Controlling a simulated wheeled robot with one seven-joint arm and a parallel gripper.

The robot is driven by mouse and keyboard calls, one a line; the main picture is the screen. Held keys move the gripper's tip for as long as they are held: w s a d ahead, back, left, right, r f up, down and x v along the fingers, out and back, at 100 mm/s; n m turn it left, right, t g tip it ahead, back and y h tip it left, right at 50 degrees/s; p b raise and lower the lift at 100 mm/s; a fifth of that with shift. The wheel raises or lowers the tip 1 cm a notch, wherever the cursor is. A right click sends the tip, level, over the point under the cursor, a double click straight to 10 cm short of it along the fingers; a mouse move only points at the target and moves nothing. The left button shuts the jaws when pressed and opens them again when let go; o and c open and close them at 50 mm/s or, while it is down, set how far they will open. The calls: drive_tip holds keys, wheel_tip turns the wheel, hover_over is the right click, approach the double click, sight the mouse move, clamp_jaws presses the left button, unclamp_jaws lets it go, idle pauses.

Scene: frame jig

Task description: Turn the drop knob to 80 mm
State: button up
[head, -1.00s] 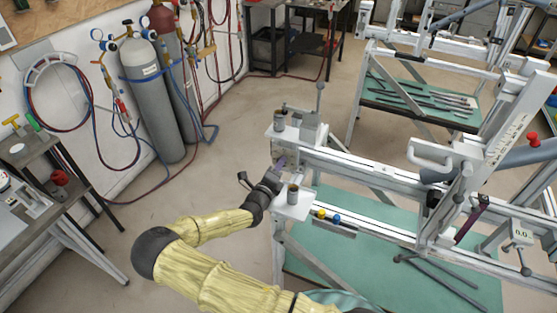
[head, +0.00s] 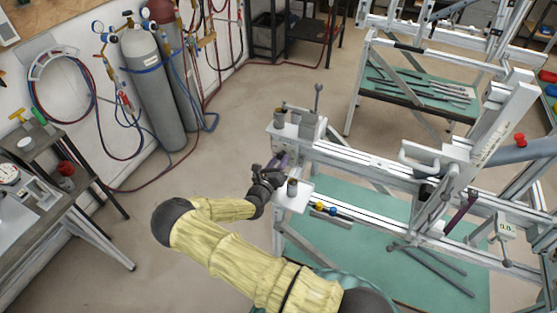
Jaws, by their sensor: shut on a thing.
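My gripper (head: 277,170) is at the left end of the frame jig (head: 350,166), at the end of my yellow-sleeved arm. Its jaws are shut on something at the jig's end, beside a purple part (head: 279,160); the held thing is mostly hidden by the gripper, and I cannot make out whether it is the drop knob. No 80 mm mark or scale reading for the drop is legible from here.
White plates with dark cylinders, one near (head: 292,187) and one far (head: 281,117), flank my gripper closely. A slanted white upright (head: 490,140) stands on the jig. A green shelf (head: 380,262) lies below. Gas cylinders (head: 155,90) stand at the left wall. Floor between is clear.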

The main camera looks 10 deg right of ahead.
drive_tip(key=shift+f, duration=0.1)
idle(0.3)
drive_tip(key=o, duration=0.9)
drive_tip(key=shift+s, duration=0.1)
drive_tip(key=b+v, duration=0.5)
drive_tip(key=v, duration=1.2)
drive_tip(key=shift+a, duration=0.1)
